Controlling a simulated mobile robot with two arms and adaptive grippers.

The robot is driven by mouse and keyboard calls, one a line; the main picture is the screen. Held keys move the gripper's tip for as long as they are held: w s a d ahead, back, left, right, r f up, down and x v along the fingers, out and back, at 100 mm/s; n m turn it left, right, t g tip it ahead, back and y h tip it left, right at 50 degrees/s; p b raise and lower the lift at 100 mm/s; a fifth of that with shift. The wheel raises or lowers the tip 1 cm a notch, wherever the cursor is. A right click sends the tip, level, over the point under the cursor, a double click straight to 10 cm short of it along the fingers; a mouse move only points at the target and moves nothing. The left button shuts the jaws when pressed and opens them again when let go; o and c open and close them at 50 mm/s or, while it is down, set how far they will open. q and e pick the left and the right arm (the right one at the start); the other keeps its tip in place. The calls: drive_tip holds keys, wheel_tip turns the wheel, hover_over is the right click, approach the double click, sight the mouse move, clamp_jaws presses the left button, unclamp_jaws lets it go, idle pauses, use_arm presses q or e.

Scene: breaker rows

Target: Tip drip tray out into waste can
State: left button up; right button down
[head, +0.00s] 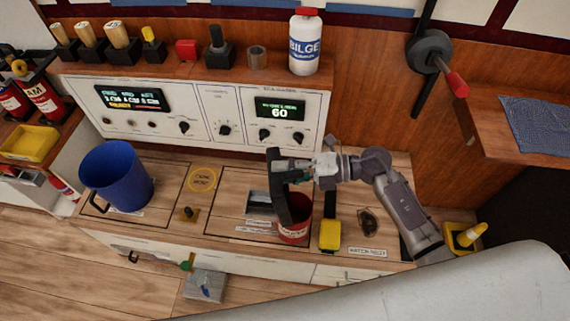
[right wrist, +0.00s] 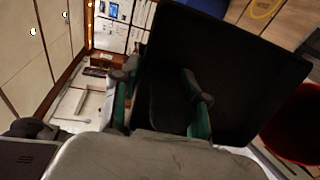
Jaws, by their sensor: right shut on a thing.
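The black drip tray (head: 282,205) is tipped steeply, close to on edge, over the counter in the head view. My right gripper (head: 292,166) is shut on its upper part. In the right wrist view the tray's dark face (right wrist: 235,65) fills the middle, with my gripper fingers (right wrist: 163,92) at it. A red can (head: 295,231) stands on the counter at the tray's lower end, which overlaps its mouth in the head view. The can also shows at the right of the wrist view (right wrist: 298,125). I cannot see any contents in it. My left gripper is not in view.
A blue bucket (head: 117,178) stands at the counter's left. A yellow and black tool (head: 330,235) and a small dark object (head: 368,222) lie right of the can. A bilge bottle (head: 304,45) stands on the shelf above the panel. A yellow marker (head: 462,236) is far right.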

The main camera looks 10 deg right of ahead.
drive_tip(key=a+f+g+h+p, duration=0.1)
drive_tip(key=a+f+h+p, duration=0.3)
drive_tip(key=a+h+p, duration=0.65)
drive_tip(key=w+a+f+n+g+h+b, duration=0.1)
drive_tip(key=a+f+h+b, duration=0.2)
drive_tip(key=f+h, duration=0.2)
wheel_tip(320, 180, down, 3)
drive_tip(key=shift+f, duration=0.2)
drive_tip(key=shift+w+h, duration=0.1)
drive_tip(key=shift+h, duration=0.15)
idle(0.4)
